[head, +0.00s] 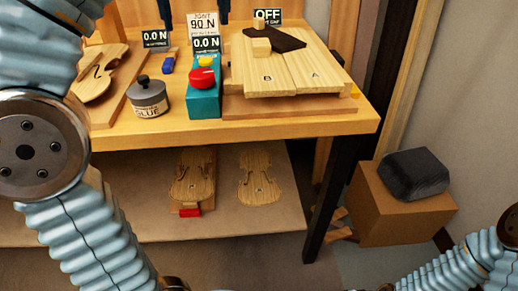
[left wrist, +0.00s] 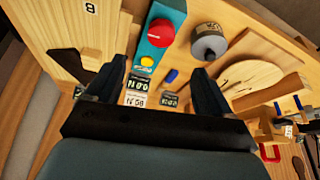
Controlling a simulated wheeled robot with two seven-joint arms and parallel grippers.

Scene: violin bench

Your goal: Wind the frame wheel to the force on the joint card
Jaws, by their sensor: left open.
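The joint card (head: 203,22) is white and reads 90 N at the back of the bench; it also shows in the left wrist view (left wrist: 136,101). A 0.0 N display (head: 206,44) stands just below it. A teal box (head: 204,103) carries a large red knob (head: 202,79) and a smaller yellow knob (head: 206,62). I cannot tell for certain which part is the frame wheel. My left gripper (left wrist: 158,68) is open and empty, its dark fingers spread, with the red knob beyond the gap. Those fingers show at the head view's top edge (head: 194,14). My right gripper is out of view.
Boards marked A and B (head: 282,80) lie right of the teal box, below an OFF display (head: 267,17). A glue pot (head: 149,97), blue block (head: 168,64), second 0.0 N display (head: 156,38) and violin plate (head: 98,72) are left. A carton (head: 400,208) stands beside the bench.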

